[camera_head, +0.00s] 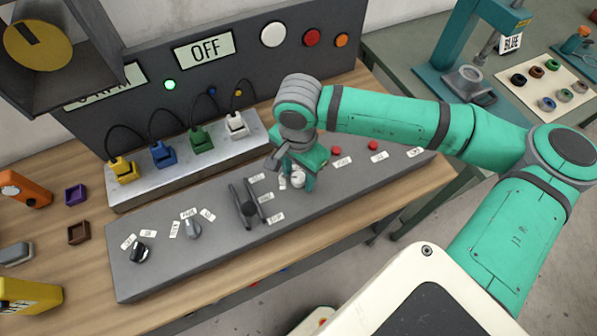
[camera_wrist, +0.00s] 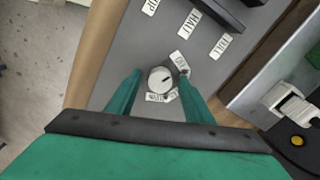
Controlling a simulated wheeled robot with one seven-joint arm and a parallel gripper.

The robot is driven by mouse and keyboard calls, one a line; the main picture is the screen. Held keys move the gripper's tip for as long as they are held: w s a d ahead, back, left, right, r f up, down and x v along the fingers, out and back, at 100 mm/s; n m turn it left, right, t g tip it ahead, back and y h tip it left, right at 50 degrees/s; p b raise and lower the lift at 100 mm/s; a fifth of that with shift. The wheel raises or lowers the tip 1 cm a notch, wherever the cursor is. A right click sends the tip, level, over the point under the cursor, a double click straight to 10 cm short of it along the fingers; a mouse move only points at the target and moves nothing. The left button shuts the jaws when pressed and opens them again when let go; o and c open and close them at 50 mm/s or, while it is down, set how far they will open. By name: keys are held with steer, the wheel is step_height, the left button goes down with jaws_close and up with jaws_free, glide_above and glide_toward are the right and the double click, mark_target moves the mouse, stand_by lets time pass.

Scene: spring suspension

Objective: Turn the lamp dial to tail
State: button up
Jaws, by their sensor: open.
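A round silver dial (camera_wrist: 160,80) sits on the grey control panel (camera_wrist: 120,62), with small white labels around it. The labels are too small or tilted to read surely, so I cannot tell which one says tail or where the dial points. In the wrist view, my gripper (camera_wrist: 159,76) is open, with one green finger on each side of the dial and gaps visible. In the head view, my gripper (camera_head: 298,187) reaches down over the same dial (camera_head: 298,177), partly hiding it. I cannot tell whether the fingertips touch the panel.
A dark lever (camera_head: 246,206) stands left of my gripper. A grey knob (camera_head: 193,229) and a black knob (camera_head: 140,253) are farther left. Red buttons (camera_head: 373,145) lie to the right. Coloured plugs with cables (camera_head: 202,140) stand behind. A display (camera_head: 204,49) reads OFF.

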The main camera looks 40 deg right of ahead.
steer(key=shift+c, duration=0.5)
steer(key=c, duration=0.9)
steer(key=shift+c, duration=0.2)
steer(key=shift+w+m, duration=0.1)
steer(key=shift+m, duration=0.3)
steer(key=m, duration=0.3)
steer(key=shift+m, duration=0.4)
steer(key=m, duration=0.9)
steer(key=shift+m, duration=2)
